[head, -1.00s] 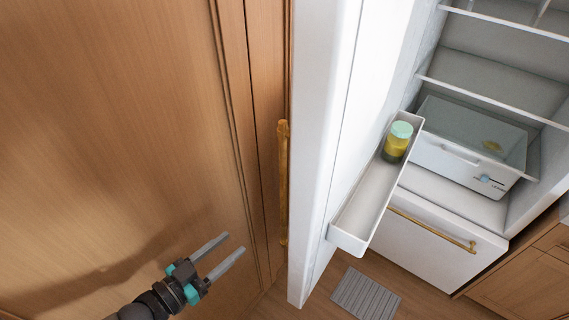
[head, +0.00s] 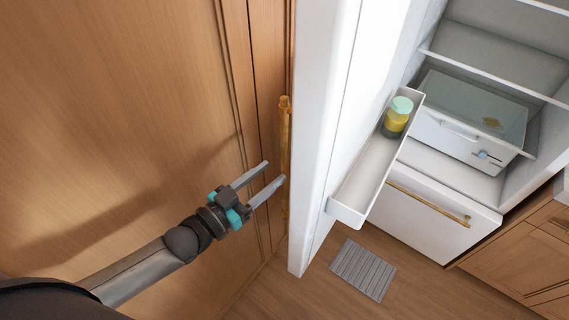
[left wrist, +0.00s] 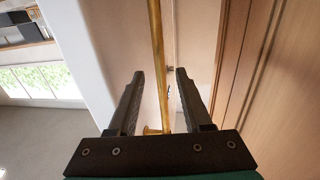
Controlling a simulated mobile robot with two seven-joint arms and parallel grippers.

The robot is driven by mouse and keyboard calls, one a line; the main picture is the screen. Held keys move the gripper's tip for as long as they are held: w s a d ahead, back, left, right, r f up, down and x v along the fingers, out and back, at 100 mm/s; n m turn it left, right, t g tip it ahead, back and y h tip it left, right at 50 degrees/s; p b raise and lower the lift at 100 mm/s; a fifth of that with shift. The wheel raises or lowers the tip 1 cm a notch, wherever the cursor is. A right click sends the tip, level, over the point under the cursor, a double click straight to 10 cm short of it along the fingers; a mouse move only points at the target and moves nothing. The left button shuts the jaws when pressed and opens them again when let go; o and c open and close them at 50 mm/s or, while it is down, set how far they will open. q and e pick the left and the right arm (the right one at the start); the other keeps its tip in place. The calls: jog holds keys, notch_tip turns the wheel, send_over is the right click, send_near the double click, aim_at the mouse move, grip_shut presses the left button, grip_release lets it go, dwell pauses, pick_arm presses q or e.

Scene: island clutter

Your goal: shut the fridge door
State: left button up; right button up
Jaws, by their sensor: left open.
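The fridge door (head: 317,130) stands open, its white edge facing me and a door shelf on its inner side. Its long gold handle (head: 285,135) is on the outer wood-coloured face, to the left of the white edge. My left gripper (head: 274,172) is open, with its fingertips close to the handle in the head view. In the left wrist view the gold handle (left wrist: 156,60) runs lengthwise between the two open fingers (left wrist: 158,75). Contact with it cannot be told. The fridge interior (head: 480,60) is exposed on the right. My right gripper is not in view.
The door shelf (head: 348,212) holds a jar with a green lid (head: 398,117). A clear drawer (head: 470,115) sits inside the fridge, above a white lower drawer front (head: 430,225). A grey ribbed mat (head: 364,270) lies on the wooden floor. Wood panelling (head: 110,100) fills the left.

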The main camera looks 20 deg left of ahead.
aim_at(282, 165)
pick_arm(q)
jog(key=shift+b+x, duration=0.85)
jog(key=shift+x, duration=1.9)
grip_shut()
